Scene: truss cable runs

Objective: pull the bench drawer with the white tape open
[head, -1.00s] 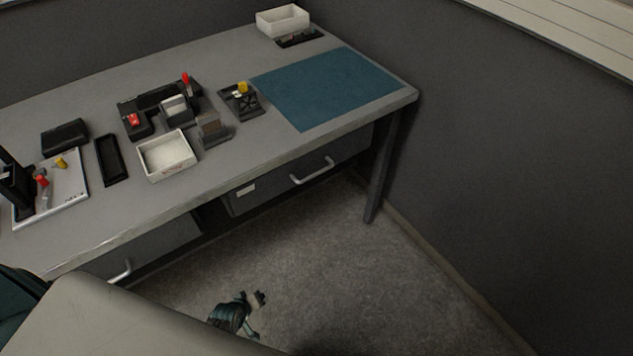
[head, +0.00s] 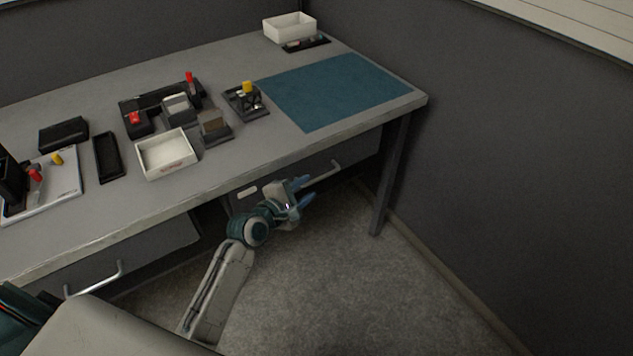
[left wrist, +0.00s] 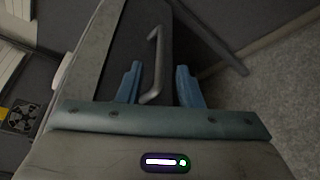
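The bench drawer with the white tape (head: 247,192) is under the right part of the bench, and its front looks closed. Its metal bar handle (head: 325,173) is partly hidden by my left gripper (head: 303,192), which reaches in from below. In the left wrist view the two blue fingers of my left gripper (left wrist: 159,84) stand apart. The handle (left wrist: 156,62) shows between them with room on both sides. I cannot tell how deep it sits between the fingers. My right gripper is not in view.
A second drawer with a bar handle (head: 95,281) is at the lower left. A bench leg (head: 389,172) stands right of the taped drawer. The bench top holds a blue mat (head: 338,90), a white tray (head: 166,155) and several dark fixtures. The floor in front is clear.

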